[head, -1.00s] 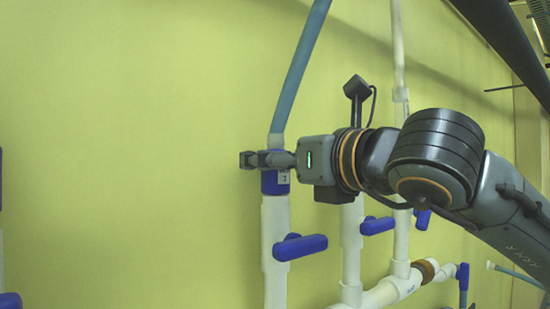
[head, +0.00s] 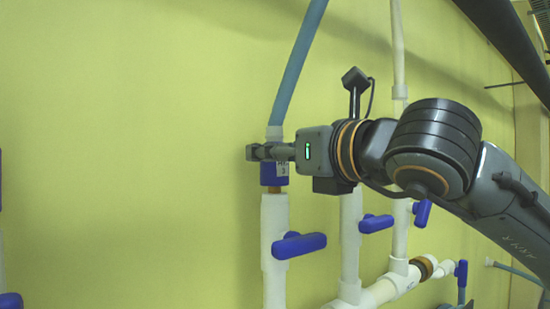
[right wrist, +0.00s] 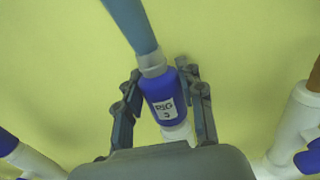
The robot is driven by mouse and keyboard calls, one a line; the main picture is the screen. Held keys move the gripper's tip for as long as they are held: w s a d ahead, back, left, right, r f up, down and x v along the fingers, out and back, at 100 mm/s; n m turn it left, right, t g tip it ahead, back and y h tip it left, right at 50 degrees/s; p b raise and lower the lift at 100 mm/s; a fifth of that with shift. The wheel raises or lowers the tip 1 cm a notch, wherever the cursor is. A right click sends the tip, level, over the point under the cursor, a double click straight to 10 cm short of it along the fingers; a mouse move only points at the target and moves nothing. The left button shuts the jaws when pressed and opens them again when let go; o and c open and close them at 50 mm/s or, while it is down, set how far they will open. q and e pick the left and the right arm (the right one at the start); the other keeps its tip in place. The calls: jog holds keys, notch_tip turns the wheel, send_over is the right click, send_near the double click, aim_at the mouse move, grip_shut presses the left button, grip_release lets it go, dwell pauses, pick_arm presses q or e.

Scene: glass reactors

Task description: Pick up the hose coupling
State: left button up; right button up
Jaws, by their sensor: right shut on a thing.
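The hose coupling (head: 269,174) is blue with a white label, and a blue-grey hose (head: 298,70) runs up from its top. It also shows in the right wrist view (right wrist: 156,88), where the label seems to read "RIG 3". My right gripper (head: 256,152) comes in from the right and is shut on the coupling, one finger on each side. The coupling is upright just above the white pipe (head: 274,235), with a brownish fitting (head: 275,190) showing between them. My left gripper is not in view.
A blue valve handle (head: 299,245) sticks out of the pipe below. More white pipes with blue handles (head: 376,223) stand to the right, under my right arm. The yellow-green wall (head: 120,130) to the left is mostly bare.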

notch_tip(320, 180, up, 3)
jog(key=shift+s+r+p, duration=0.1)
jog(key=shift+s+p, duration=0.05)
jog(key=shift+p, duration=0.4)
jog(key=s+r, duration=0.1)
jog(key=r, duration=0.1)
jog(key=s+d+r, duration=0.1)
jog(key=s+r, duration=0.2)
jog(key=s, duration=0.1)
jog(key=shift+d+r+p, duration=0.4)
grip_shut()
jog(key=s+d+r+b, duration=0.1)
jog(key=s+d+r, duration=0.2)
jog(key=s, duration=0.5)
jog(key=shift+a+r, duration=0.1)
